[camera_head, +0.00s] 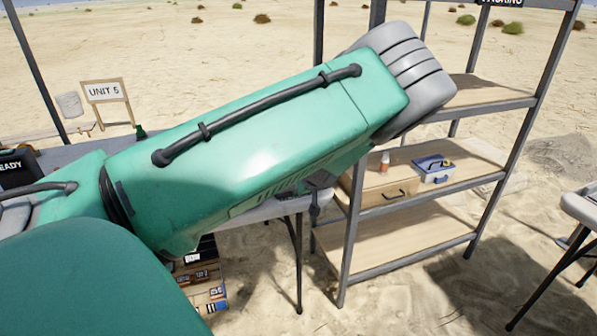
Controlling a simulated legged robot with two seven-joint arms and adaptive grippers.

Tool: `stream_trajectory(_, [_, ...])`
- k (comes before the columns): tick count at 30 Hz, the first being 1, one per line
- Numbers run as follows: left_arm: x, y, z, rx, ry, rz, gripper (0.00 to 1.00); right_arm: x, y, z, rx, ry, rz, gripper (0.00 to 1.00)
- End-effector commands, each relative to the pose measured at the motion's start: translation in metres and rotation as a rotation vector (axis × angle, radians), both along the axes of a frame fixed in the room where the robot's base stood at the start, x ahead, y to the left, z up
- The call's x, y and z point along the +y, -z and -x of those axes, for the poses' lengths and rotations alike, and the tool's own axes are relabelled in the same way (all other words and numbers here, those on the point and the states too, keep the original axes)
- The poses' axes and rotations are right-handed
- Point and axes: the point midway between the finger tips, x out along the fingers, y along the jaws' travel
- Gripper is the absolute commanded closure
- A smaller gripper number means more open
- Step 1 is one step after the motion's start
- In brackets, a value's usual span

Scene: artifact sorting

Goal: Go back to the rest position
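My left arm, in green casing with a grey end joint, crosses the camera_head view from the lower left to the upper middle and hides much behind it. A small dark grey part (316,200) shows under the arm near the table corner. It may be part of my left gripper, but I cannot make out its fingers or whether it holds anything. My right gripper is not in view.
A metal shelf rack (347,255) with wooden boards stands right of the middle. It holds a wooden drawer box (377,196), a blue-and-white case (434,170) and a small orange-and-white item (384,162). A "UNIT 5" sign (104,91) stands at left. Another table (580,208) is at the right edge.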

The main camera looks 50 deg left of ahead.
Motion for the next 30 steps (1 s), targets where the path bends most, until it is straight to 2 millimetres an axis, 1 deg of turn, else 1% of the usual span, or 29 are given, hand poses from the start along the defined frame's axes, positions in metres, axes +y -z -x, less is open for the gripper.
stream_trajectory(1, [-0.007, 0.003, 0.003, 0.001, 0.001, 0.001, 1.0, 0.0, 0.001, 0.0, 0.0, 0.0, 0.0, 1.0])
stream_trajectory(3, [-0.014, 0.006, 0.005, 0.001, 0.001, 0.001, 1.0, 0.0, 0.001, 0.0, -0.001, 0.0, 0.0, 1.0])
stream_trajectory(6, [-0.018, 0.008, 0.008, 0.0, 0.0, 0.001, 1.0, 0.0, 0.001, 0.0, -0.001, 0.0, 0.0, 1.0])
stream_trajectory(14, [-0.022, 0.008, 0.009, 0.0, 0.0, 0.0, 1.0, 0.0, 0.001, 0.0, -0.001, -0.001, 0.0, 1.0])
stream_trajectory(17, [-0.024, 0.015, 0.017, 0.022, 0.014, 0.001, 1.0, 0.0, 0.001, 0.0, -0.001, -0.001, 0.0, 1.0])
stream_trajectory(20, [-0.03, 0.038, 0.046, 0.105, 0.076, 0.007, 1.0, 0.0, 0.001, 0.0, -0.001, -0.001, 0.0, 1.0])
stream_trajectory(23, [-0.049, 0.073, 0.096, 0.242, 0.206, 0.029, 1.0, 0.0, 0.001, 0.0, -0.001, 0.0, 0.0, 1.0])
stream_trajectory(24, [-0.061, 0.088, 0.119, 0.304, 0.277, 0.045, 1.0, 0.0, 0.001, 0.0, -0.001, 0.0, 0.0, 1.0])
stream_trajectory(26, [-0.083, 0.108, 0.156, 0.393, 0.396, 0.077, 1.0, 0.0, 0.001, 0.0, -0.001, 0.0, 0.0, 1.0])
stream_trajectory(27, [-0.101, 0.118, 0.179, 0.444, 0.481, 0.104, 1.0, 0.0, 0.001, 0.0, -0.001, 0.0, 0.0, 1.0])
stream_trajectory(29, [-0.128, 0.129, 0.213, 0.508, 0.611, 0.148, 1.0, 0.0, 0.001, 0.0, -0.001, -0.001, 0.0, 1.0])
stream_trajectory(30, [-0.148, 0.134, 0.234, 0.542, 0.697, 0.18, 1.0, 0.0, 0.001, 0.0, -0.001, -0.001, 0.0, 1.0])
